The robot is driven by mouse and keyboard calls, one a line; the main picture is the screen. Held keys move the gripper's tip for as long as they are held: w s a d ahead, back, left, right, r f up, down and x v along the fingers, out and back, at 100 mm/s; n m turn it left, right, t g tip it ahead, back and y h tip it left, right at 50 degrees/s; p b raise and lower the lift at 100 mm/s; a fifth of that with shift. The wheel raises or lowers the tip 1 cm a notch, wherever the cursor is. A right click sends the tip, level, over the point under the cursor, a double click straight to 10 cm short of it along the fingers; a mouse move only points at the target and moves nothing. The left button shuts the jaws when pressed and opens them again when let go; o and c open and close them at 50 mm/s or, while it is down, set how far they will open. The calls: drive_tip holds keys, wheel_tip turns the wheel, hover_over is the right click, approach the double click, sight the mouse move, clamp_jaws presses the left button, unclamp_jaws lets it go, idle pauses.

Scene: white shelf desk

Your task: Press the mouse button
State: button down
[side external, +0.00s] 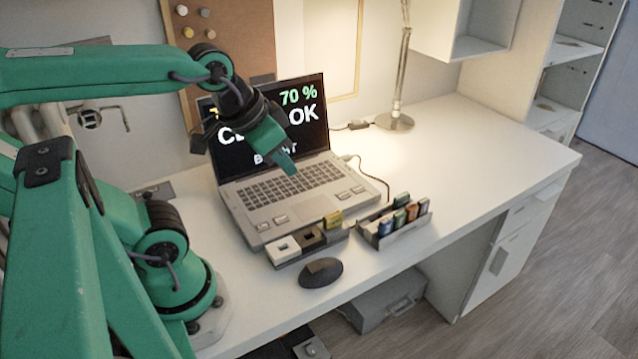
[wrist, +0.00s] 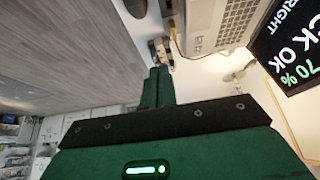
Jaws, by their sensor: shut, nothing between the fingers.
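The dark mouse (side external: 321,272) lies on the white desk in front of the laptop, near the desk's front edge. In the wrist view a dark rounded shape at the top edge looks like the mouse (wrist: 136,6), cut off by the frame. My gripper (side external: 291,170) is shut and empty. It hangs above the laptop keyboard, up and left of the mouse in the side view and well apart from it. The green fingers also show in the wrist view (wrist: 158,72), pressed together.
The open laptop (side external: 290,205) shows "70 %" and partly hidden text. A block row with white, brown and yellow pieces (side external: 305,243) sits between laptop and mouse. A tray of small coloured items (side external: 396,222) stands to the right. A lamp (side external: 396,121) stands behind. The desk's right side is clear.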

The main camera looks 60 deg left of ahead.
drive_tip(key=m+g, duration=0.6)
drive_tip(key=m, duration=1.2)
hover_over(315, 266)
wheel_tip(315, 266, down, 7)
drive_tip(key=shift+r, duration=0.1)
drive_tip(key=shift+f, duration=7)
drive_tip(key=shift+f, duration=0.1)
